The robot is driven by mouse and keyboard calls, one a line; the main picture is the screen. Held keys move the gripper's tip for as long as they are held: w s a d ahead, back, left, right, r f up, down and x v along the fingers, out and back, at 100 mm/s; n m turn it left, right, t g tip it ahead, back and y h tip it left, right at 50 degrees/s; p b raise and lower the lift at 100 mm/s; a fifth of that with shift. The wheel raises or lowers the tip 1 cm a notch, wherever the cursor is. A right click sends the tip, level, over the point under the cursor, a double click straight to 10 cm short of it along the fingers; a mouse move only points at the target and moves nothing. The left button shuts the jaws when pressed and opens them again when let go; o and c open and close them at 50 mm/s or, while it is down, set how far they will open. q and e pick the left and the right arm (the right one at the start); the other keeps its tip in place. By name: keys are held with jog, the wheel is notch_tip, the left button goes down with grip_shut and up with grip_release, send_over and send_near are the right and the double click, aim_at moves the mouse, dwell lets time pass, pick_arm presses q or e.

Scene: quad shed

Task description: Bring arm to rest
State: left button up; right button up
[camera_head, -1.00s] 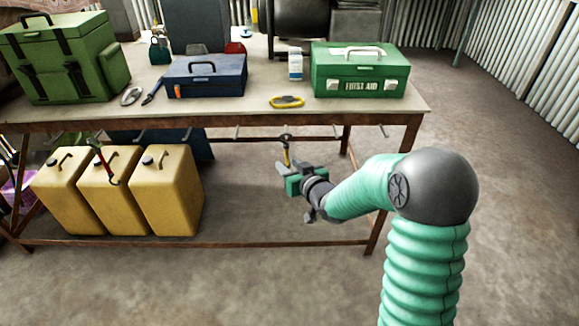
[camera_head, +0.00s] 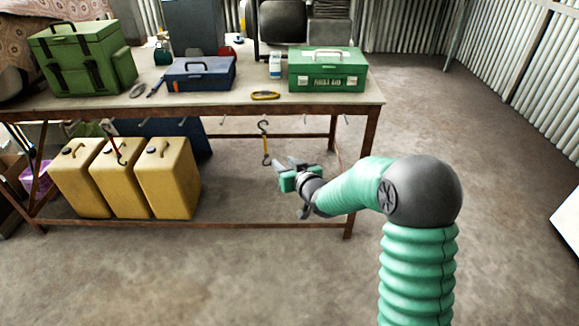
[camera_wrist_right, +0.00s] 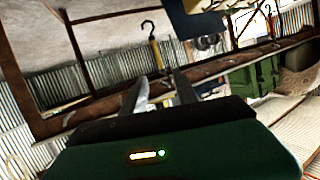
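My right arm comes in from the lower right in the head view. Its right gripper (camera_head: 284,166) is in front of the workbench, below the tabletop's height in the picture. In the right wrist view the two fingers (camera_wrist_right: 164,84) stand apart with nothing between them, so it is open and empty. A yellow hanging piece with dark hooks (camera_head: 265,146) hangs from the bench's front edge, just left of the gripper and apart from it. It also shows beyond the fingertips in the right wrist view (camera_wrist_right: 155,52). My left gripper is not in view.
The workbench (camera_head: 225,108) carries a green first aid box (camera_head: 325,80), a blue toolbox (camera_head: 200,82) and a green case (camera_head: 80,70). Yellow canisters (camera_head: 168,185) stand under it at left. A white object (camera_head: 568,220) is at the right edge. The floor in front is clear.

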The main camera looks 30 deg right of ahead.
jog(key=s+a+f+n+g+y, duration=0.1)
jog(key=s+a+f+g, duration=0.35)
jog(key=s, duration=0.55)
jog(key=s+a+f+g, duration=0.3)
jog(key=s+a, duration=0.3)
jog(key=s, duration=0.3)
jog(key=s+a+f+n+g+y, duration=0.1)
jog(key=s+a+f+g, duration=0.35)
jog(key=s, duration=0.55)
jog(key=w+p+v, duration=0.3)
jog(key=p+v, duration=1.2)
jog(key=w+a+r+p+v, duration=0.1)
jog(key=w+p+v, duration=0.2)
jog(key=p+v, duration=1.2)
jog(key=shift+s, duration=0.2)
